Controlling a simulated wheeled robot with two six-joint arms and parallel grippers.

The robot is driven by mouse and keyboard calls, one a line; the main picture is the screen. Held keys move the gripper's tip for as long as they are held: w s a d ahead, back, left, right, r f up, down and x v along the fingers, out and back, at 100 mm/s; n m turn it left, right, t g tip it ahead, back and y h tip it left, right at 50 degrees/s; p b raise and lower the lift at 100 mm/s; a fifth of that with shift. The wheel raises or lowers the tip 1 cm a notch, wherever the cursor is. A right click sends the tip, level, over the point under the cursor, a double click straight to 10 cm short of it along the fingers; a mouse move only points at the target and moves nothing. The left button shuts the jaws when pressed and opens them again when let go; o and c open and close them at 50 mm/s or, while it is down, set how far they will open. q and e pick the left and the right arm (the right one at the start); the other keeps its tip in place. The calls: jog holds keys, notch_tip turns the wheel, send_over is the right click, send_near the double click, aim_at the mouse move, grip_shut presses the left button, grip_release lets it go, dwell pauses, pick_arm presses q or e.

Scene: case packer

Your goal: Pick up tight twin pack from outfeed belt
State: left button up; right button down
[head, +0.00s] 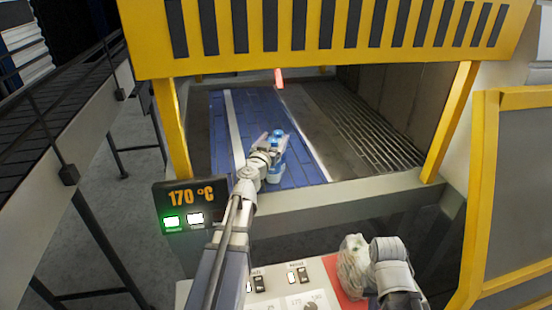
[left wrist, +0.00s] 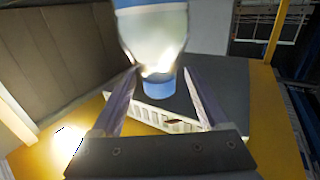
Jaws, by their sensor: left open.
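The twin pack (head: 276,174) stands on the blue outfeed belt (head: 305,150), near its front end, with blue and clear bottle parts showing. My left gripper (head: 268,147) is at the pack and covers part of it. In the left wrist view a clear bottle (left wrist: 152,35) with a blue cap (left wrist: 161,87) shows between the two spread fingers of the left gripper (left wrist: 160,80). The fingers are open, with a gap to the cap on each side. I cannot make out the second bottle clearly. My right gripper (head: 372,262) is low at the right; its fingers are not clear.
A crumpled clear plastic bundle (head: 352,265) is at the right gripper, over a red pad (head: 342,290). A yellow slotted guard (head: 320,35) hangs above the belt, with yellow posts at both sides. A 170 °C display (head: 190,197) stands front left. A dark roller bed lies right of the belt.

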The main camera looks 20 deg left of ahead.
pick_arm(q)
jog(key=shift+w+a, duration=0.1)
jog(key=shift+w, duration=1)
jog(key=shift+s, duration=0.1)
jog(key=shift+c, duration=0.5)
grip_shut()
